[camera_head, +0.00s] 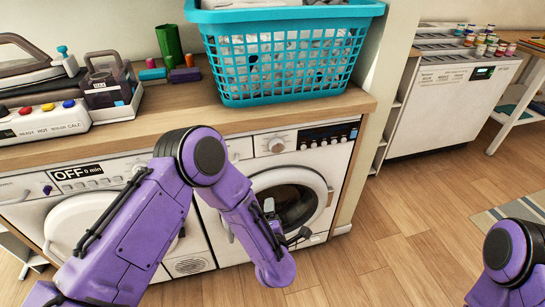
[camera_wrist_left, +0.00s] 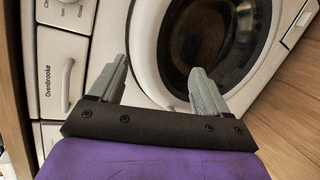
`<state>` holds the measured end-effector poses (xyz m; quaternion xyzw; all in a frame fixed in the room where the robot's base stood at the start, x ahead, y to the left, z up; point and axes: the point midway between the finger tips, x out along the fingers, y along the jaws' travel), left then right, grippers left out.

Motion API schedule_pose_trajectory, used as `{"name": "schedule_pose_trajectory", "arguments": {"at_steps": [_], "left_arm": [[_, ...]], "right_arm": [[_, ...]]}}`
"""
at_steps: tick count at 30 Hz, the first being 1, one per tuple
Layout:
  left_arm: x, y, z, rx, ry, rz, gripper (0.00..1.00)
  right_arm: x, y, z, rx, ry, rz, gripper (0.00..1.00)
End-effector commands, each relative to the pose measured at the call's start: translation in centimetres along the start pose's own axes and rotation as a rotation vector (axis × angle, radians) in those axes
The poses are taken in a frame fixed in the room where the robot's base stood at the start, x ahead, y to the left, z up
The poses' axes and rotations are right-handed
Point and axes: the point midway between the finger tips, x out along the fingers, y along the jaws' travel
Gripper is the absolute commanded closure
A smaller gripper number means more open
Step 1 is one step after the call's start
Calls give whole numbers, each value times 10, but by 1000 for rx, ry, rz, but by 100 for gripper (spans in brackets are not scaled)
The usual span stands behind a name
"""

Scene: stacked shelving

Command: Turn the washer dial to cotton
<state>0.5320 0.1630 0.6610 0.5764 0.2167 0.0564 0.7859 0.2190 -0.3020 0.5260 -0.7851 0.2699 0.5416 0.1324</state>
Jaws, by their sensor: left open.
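Two white front-loading machines stand side by side under the counter. The right machine (camera_head: 245,146) has a round dial (camera_head: 277,145) on its panel. The left machine (camera_head: 25,187) has a display reading OFF 0 min, and a dial on its panel is partly hidden by my left arm. My left gripper (camera_head: 286,233) is low in front of the right machine's round door, below the dial and apart from it. In the left wrist view its fingers (camera_wrist_left: 160,85) are spread and empty before the door; a dial (camera_wrist_left: 70,2) is cut off at the top left. My right gripper is out of view.
A turquoise laundry basket (camera_head: 290,62) stands on the wooden counter (camera_head: 190,108) above the right machine. An iron (camera_head: 30,65) and a control box (camera_head: 40,122) sit at the left. Open wooden floor (camera_head: 395,240) lies to the right.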

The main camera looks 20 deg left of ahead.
Motion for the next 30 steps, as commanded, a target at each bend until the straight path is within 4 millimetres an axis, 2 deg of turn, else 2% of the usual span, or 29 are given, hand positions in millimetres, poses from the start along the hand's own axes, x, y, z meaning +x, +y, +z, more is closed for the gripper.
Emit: {"name": "schedule_pose_trajectory", "arguments": {"at_steps": [1,3,6,7,11,21,25,30], "left_arm": [[16,29,34,-316,8,135,23],[21,71,65,-699,13,278,23],[21,107,85,-1037,10,397,23],[21,113,87,-1090,10,415,23],[32,126,87,-1159,11,440,23],[99,148,69,-1151,12,437,23],[111,152,67,-1148,10,435,23],[116,154,66,-1146,8,433,23]], "right_arm": [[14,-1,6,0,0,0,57],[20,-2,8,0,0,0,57],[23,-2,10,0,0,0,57],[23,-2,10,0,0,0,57],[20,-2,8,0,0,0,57],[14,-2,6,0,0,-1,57],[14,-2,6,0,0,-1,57],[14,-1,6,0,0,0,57]]}}
